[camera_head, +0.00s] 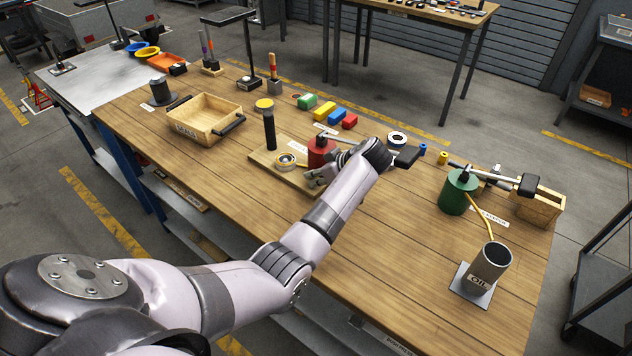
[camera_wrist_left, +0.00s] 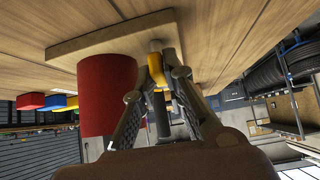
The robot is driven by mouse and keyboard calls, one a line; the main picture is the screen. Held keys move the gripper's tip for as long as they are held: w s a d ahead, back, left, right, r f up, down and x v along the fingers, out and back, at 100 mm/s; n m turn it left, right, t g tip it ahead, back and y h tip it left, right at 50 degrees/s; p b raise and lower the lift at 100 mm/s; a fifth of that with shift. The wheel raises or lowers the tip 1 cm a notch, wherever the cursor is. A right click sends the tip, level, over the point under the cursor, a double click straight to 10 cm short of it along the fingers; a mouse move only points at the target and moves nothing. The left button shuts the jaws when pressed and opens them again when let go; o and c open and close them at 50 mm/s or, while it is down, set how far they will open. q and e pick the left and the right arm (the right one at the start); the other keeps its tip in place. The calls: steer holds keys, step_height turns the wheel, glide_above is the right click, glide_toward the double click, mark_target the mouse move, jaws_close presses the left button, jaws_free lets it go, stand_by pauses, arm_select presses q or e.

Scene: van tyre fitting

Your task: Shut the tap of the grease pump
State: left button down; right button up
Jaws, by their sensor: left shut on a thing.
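The grease pump is a red cylinder (camera_head: 322,152) on a wooden board (camera_head: 262,157) near the middle of the bench, with a grey lever on top. The red cylinder (camera_wrist_left: 106,95) and the board (camera_wrist_left: 110,38) also show in the left wrist view, turned over. A yellow tap part (camera_wrist_left: 156,68) sits beside the red cylinder. My left gripper (camera_head: 316,180) is low beside the pump. In the wrist view its fingers (camera_wrist_left: 163,85) are closed around the yellow part, with a dark rod between them. The tap is hidden in the head view. My right gripper is out of view.
A green pump (camera_head: 457,192) with a yellow hose and an oil can (camera_head: 489,267) stand to the right. The front of the bench is mostly clear.

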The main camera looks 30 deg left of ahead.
arm_select(q)
steer(key=shift+w+n, duration=0.1)
steer(key=shift+n, duration=0.3)
steer(key=shift+g, duration=0.3)
steer(key=c, duration=1.6)
jaws_free()
steer(key=shift+c, duration=0.2)
steer(key=shift+r, duration=0.1)
steer(key=v, duration=1.2)
steer(key=shift+f, duration=0.2)
